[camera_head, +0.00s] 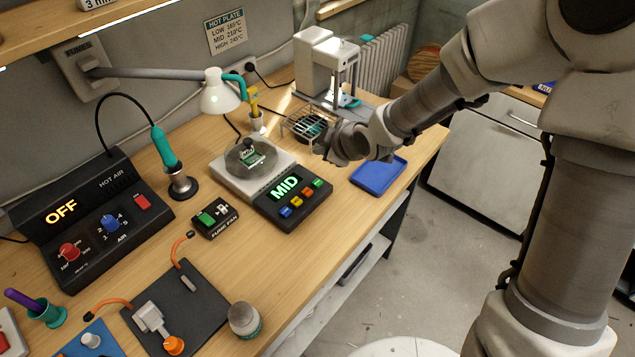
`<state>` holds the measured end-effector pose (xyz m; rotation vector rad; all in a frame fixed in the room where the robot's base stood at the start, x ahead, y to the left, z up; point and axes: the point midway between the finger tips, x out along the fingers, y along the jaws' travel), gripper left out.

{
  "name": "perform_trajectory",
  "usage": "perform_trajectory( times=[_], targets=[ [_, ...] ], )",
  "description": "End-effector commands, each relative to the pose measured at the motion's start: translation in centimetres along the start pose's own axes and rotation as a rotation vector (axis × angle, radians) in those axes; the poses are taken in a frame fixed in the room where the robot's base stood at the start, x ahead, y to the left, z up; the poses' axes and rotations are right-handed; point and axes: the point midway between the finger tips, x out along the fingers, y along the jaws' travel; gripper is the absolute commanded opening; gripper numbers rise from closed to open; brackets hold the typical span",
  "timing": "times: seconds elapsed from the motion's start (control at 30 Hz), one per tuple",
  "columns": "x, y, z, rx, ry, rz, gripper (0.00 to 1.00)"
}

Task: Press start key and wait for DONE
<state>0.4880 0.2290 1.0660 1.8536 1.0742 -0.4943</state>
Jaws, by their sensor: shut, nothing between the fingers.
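The hot plate has a pale body (222,177) with a round grey plate, and a black control panel (262,206) in front. Its display (286,187) reads MID in green. Below it sit a blue key (285,212), a yellow key (297,201), an orange key (307,192) and a green key (318,183); their labels are too small to read. A small green board (251,158) with a dark part on it lies on the plate. My gripper (322,148) is shut and empty, up and right of the panel, apart from the keys, near the wire rack.
A wire rack (300,118) stands behind my gripper. A blue tray (378,176) lies to the right.

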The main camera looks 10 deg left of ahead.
Motion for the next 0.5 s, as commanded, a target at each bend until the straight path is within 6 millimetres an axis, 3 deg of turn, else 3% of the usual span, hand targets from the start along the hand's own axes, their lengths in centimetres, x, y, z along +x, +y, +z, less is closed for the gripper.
perform_trajectory(
  times=[0.5],
  targets=[
    [4.9, -3.5, 3.5, 0.000, 0.000, 0.000, 0.00]
  ],
)
